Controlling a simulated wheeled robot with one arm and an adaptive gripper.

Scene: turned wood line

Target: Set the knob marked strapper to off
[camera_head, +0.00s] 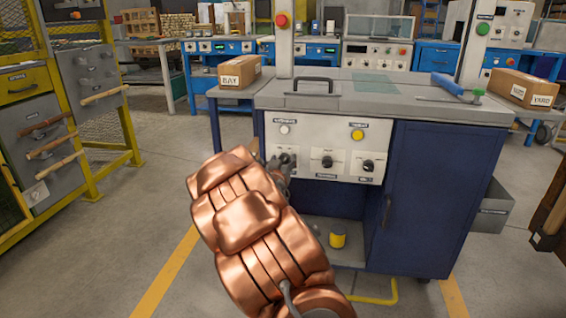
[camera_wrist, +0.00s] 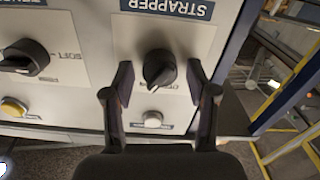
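The strapper knob (camera_wrist: 160,68) is black and round with a grip bar. A pale mark on it points down and slightly left in the wrist view. Its upside-down "STRAPPER" label (camera_wrist: 166,8) is at the top of that view. The small position words near the knob are partly covered and unreadable. My gripper (camera_wrist: 160,80) is open, with one dark finger on each side of the knob and visible gaps between. In the head view, my gripper (camera_head: 282,168) is at the left knob (camera_head: 288,157) of the cabinet's light panel and partly hides it.
The panel also has a middle knob (camera_head: 327,161), a right knob (camera_head: 369,165), a white button (camera_head: 285,129) and a yellow button (camera_head: 357,135). The blue cabinet (camera_head: 430,190) has a grey worktop (camera_head: 390,103) with a handle. Open floor lies to the left.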

